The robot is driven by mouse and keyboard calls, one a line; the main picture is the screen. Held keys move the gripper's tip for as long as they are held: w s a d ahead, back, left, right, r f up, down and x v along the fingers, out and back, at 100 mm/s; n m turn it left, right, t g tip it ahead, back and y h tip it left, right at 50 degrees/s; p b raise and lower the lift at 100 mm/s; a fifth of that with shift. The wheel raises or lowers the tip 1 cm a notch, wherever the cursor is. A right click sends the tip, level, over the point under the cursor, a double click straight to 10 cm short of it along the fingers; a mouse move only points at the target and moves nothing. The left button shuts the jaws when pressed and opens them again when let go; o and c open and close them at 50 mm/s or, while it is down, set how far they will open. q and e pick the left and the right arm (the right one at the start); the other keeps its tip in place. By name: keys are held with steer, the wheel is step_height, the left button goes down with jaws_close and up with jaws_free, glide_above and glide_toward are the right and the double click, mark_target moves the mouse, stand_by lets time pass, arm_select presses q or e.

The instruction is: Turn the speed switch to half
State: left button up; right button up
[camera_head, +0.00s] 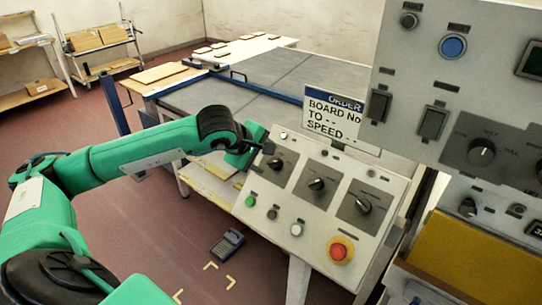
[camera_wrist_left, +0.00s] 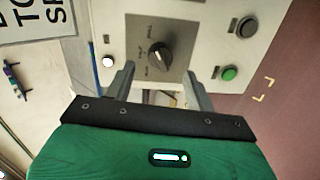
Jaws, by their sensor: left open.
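A sloped grey control panel (camera_head: 325,248) carries three black rotary knobs on dark plates: a left knob (camera_head: 275,164), a middle knob (camera_head: 317,184) and a right knob (camera_head: 362,206). My left gripper (camera_head: 262,146) is open at the panel's upper left, by the left knob. In the left wrist view the open fingers (camera_wrist_left: 162,85) point at a black knob (camera_wrist_left: 159,56), which lies just ahead between them; I cannot tell whether they touch. Its lettering is too small to read surely. Another rotary knob (camera_head: 482,152) is on the upright panel at right. My right gripper is out of view.
The sloped panel also has a green button (camera_head: 250,201), a white button (camera_head: 296,230) and a red button (camera_head: 340,249) on a yellow base. An order sign (camera_head: 334,114) stands behind it. A conveyor table (camera_head: 270,75) lies beyond.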

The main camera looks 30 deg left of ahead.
mark_target(271, 161)
arm_select(q)
steer(key=shift+p+x, duration=0.5)
steer(key=shift+x, duration=1.85)
steer(key=c, duration=1)
